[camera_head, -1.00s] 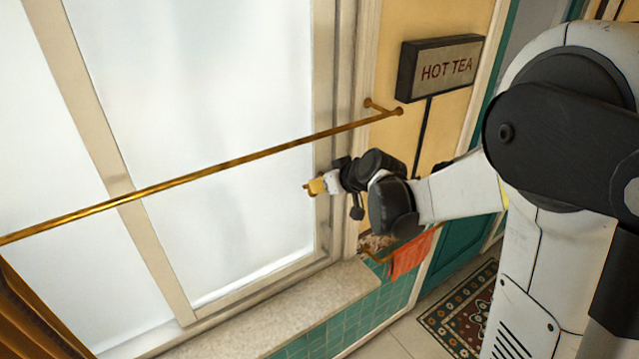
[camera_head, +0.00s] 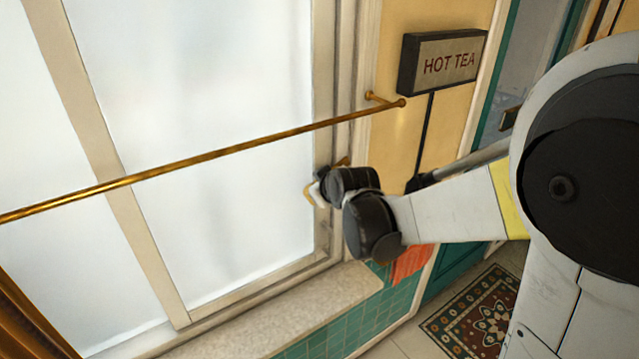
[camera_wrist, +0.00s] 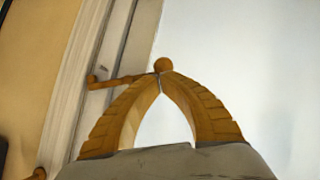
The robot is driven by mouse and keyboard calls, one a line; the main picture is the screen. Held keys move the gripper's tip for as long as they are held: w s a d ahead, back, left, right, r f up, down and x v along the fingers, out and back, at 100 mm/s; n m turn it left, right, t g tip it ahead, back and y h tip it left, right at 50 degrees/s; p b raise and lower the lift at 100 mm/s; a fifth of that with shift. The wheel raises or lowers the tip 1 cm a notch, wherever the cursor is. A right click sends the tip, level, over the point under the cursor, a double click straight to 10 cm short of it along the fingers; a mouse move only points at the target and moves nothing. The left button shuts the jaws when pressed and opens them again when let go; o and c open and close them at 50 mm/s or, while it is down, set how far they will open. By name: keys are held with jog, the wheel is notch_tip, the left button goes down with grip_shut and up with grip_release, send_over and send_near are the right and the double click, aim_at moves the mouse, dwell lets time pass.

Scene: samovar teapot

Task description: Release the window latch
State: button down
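The window latch (camera_wrist: 118,80) is a brass lever with a round knob at its end, on the pale window frame in the wrist view. My gripper (camera_wrist: 160,80) has two ridged yellow fingers arched together, their tips meeting right at the knob end of the lever. I cannot tell whether any of the lever is pinched between the tips or whether they only touch it. In the head view, my gripper (camera_head: 312,194) is at the right window post, and my black wrist hides much of it and the latch area.
A brass rail (camera_head: 200,160) crosses the window above my gripper. A HOT TEA sign (camera_head: 445,63) hangs on the yellow wall at right. A stone sill (camera_head: 290,318) lies below, with an orange cloth (camera_head: 408,263) beside it. A patterned rug (camera_head: 480,312) is on the floor.

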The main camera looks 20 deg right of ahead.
jog(key=shift+f+n+b, duration=0.3)
jog(key=shift+f+b, duration=0.25)
jog(key=shift+b, duration=0.15)
